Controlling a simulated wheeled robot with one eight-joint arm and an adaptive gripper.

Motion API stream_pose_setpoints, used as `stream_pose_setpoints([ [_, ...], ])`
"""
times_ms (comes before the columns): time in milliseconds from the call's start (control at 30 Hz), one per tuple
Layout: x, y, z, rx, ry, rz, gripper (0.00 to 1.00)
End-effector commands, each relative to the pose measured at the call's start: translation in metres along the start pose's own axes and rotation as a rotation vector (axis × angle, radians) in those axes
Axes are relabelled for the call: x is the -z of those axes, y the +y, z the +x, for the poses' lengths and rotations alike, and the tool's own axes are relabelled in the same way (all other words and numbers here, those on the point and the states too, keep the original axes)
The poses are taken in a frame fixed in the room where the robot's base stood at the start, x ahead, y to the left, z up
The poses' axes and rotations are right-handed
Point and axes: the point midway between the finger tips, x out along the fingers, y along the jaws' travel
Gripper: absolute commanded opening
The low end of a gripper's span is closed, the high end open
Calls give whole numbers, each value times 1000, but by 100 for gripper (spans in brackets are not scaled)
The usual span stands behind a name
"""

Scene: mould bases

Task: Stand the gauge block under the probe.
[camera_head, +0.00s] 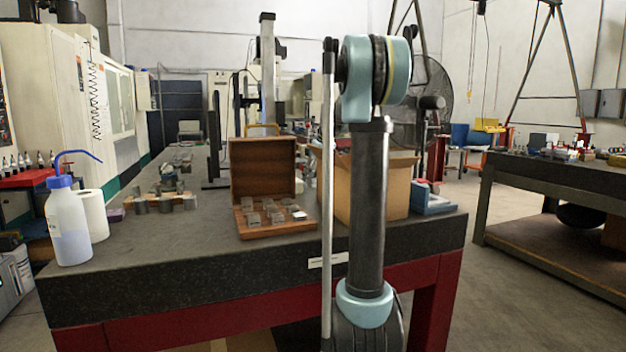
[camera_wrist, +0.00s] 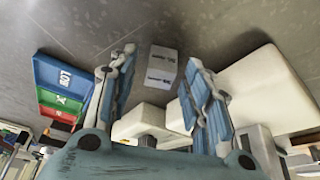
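An open wooden case (camera_head: 268,231) stands on the dark granite table (camera_head: 200,290) in the head view, its lid (camera_head: 262,168) raised at the back. Several small grey metal blocks (camera_head: 253,219) sit in the case; I cannot tell which is the gauge block. Behind the case rises a tall column stand (camera_head: 267,75). A probe tip cannot be made out on it. My gripper (camera_wrist: 155,78) shows only in the wrist view. Its two blue-padded fingers are spread with nothing held between them. A small white and blue carton (camera_wrist: 162,67) lies on the floor beyond the fingers.
A cardboard box (camera_head: 388,190) stands right of the case, partly behind my arm. A wash bottle (camera_head: 68,228), a white roll (camera_head: 93,214) and metal pieces on a wooden board (camera_head: 160,202) stand left. The tabletop in front of the case is bare. Coloured bins (camera_wrist: 66,85) show in the wrist view.

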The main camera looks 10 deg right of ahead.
Motion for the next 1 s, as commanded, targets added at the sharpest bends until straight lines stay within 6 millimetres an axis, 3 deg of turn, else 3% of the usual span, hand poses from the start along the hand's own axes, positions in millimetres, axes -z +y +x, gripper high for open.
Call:
stream_pose_setpoints([
  [333, 0, 0, -12, 0, 0, 1, 45],
  [800, 0, 0, -96, -1, 0, 2, 45],
  [1000, 0, 0, -117, -1, 0, 1, 45],
])
